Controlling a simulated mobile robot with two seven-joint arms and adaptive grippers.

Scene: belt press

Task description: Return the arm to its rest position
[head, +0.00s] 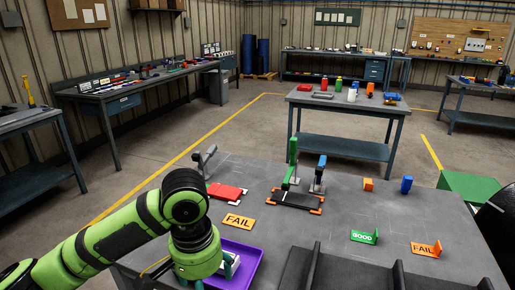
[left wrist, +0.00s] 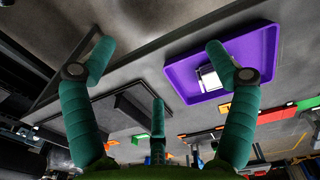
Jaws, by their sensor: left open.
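My left arm reaches in from the left in the head view, with its gripper (head: 228,268) pointing down beside and partly over a purple tray (head: 246,258). In the left wrist view, the teal fingers of this gripper (left wrist: 157,62) are spread apart with nothing between them. The purple tray (left wrist: 180,75) lies beyond the fingers there, with a small white and dark piece (left wrist: 208,78) inside it. The arm hides part of the tray in the head view. My right gripper is not in view.
The grey worktable (head: 310,222) carries a red plate (head: 226,192), a dark plate (head: 296,200), a green upright lever (head: 293,160), an orange FAIL sign (head: 238,221), a green GOOD sign (head: 364,237), another FAIL sign (head: 426,249), an orange cube (head: 368,184) and a blue block (head: 406,185).

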